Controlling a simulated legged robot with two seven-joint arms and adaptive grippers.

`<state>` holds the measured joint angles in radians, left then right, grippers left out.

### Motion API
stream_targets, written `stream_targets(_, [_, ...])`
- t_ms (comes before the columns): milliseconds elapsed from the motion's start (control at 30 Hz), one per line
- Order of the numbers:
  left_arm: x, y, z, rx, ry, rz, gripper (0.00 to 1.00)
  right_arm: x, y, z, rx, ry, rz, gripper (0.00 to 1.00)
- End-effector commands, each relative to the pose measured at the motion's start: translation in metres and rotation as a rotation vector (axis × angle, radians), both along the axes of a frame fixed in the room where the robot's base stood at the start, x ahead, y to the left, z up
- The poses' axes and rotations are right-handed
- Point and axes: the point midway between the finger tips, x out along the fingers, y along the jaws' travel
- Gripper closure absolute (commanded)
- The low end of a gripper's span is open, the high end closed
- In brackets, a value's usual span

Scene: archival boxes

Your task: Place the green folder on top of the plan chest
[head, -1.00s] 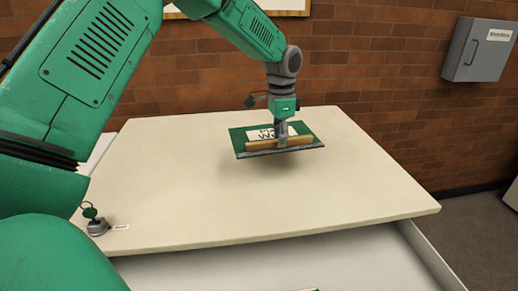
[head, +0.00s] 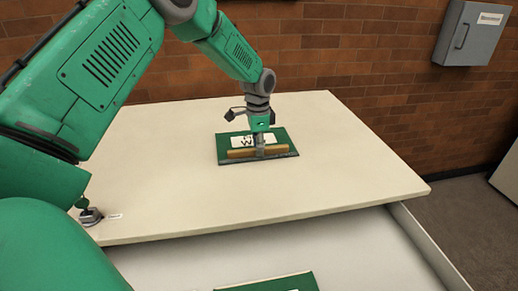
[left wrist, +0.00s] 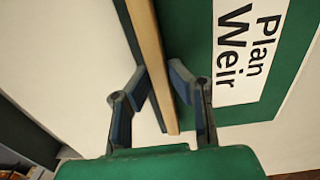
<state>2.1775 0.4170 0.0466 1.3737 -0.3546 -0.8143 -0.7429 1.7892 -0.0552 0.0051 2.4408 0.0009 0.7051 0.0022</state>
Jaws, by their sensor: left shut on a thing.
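The green folder (head: 281,139) has a white label and a wooden strip along its near side. It lies flat over the middle of the cream plan chest top (head: 160,190), seemingly resting on it. My left gripper (head: 259,153) is shut on the folder's wooden strip from above. In the left wrist view the fingers (left wrist: 160,75) stand on either side of the strip, and the folder's label (left wrist: 247,50) reads "Plan Weir". The folder's underside is hidden. My right gripper is not in view.
A drawer (head: 420,240) stands open below the chest's front edge, with another green folder (head: 270,284) in it. A small lock with a green-tagged key (head: 90,215) is at the top's left front. A grey wall box (head: 470,33) hangs on the brick wall behind.

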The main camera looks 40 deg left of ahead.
Motion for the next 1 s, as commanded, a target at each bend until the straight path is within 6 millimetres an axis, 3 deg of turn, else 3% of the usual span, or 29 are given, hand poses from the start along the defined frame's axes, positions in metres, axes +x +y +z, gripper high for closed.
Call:
stream_targets(133, [0.0,-0.003,-0.001,0.004,0.0,-0.002,1.0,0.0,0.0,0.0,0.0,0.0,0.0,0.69])
stream_targets(167, [0.0,-0.004,-0.001,0.004,0.0,-0.002,0.79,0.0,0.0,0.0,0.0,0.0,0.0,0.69])
stream_targets(200, [0.0,-0.004,-0.001,0.004,0.0,-0.002,0.65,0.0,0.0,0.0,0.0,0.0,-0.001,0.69])
stream_targets(633, [0.0,0.0,0.007,0.0,-0.001,-0.001,0.65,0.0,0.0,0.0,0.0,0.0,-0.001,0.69])
stream_targets(1000, [0.001,-0.001,0.082,0.003,-0.004,-0.002,0.65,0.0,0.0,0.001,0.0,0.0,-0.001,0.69])
